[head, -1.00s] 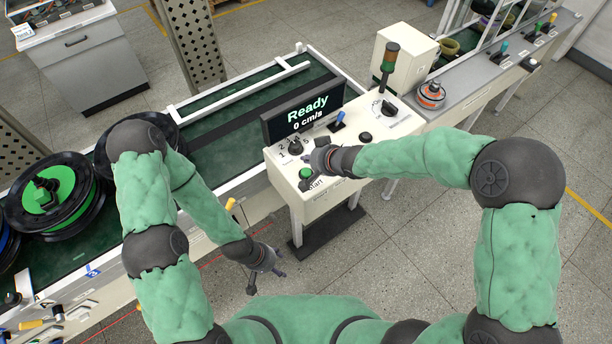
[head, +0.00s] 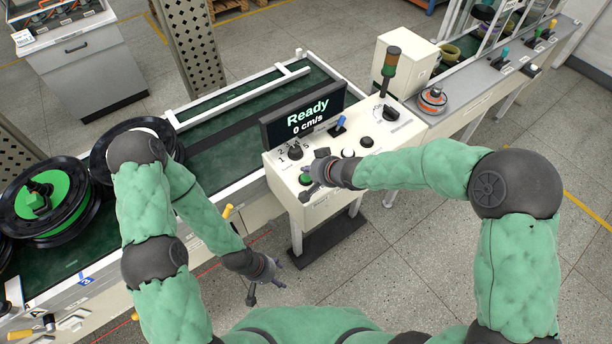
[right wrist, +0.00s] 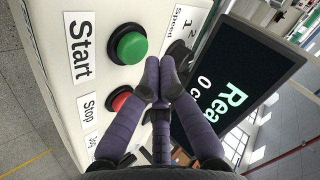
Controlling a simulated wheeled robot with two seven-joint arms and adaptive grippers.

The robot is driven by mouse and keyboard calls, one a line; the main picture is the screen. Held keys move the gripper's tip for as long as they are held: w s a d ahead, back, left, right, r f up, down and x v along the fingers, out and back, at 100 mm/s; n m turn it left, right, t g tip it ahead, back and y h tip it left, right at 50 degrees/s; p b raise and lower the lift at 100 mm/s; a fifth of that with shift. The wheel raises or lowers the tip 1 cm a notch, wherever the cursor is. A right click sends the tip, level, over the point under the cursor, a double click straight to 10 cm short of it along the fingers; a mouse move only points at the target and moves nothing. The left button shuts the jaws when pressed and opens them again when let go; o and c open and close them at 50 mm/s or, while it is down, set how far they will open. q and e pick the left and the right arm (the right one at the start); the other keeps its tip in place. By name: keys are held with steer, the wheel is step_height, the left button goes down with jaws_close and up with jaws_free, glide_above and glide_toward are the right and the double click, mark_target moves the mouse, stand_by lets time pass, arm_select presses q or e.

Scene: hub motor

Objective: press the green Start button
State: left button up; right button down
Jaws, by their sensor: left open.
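The green Start button (head: 305,179) is on the near left corner of the white control panel (head: 330,204). In the right wrist view the green button (right wrist: 130,46) stands beside the "Start" label (right wrist: 79,48). My right gripper (head: 314,178) is over the panel beside the button. In the right wrist view its fingertips (right wrist: 160,72) are together with nothing between them, just right of and below the button; I cannot tell the height gap. My left gripper (head: 266,284) is open and empty, low in front of the conveyor.
A red Stop button (right wrist: 119,100) is close to the right fingers. The screen (head: 303,113) reads "Ready" and "0 cm/s".

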mark_target(308, 178)
steer(key=shift+f, duration=0.15)
stand_by(0.7)
steer(key=shift+f, duration=0.25)
steer(key=shift+f+b, duration=0.6)
steer(key=shift+b, duration=0.05)
stand_by(0.7)
steer(key=shift+r, duration=0.1)
steer(key=shift+r+p, duration=0.9)
steer(key=shift+p, duration=0.15)
steer(key=shift+r, duration=0.1)
step_height(308, 178, up, 5)
steer(key=p, duration=0.5)
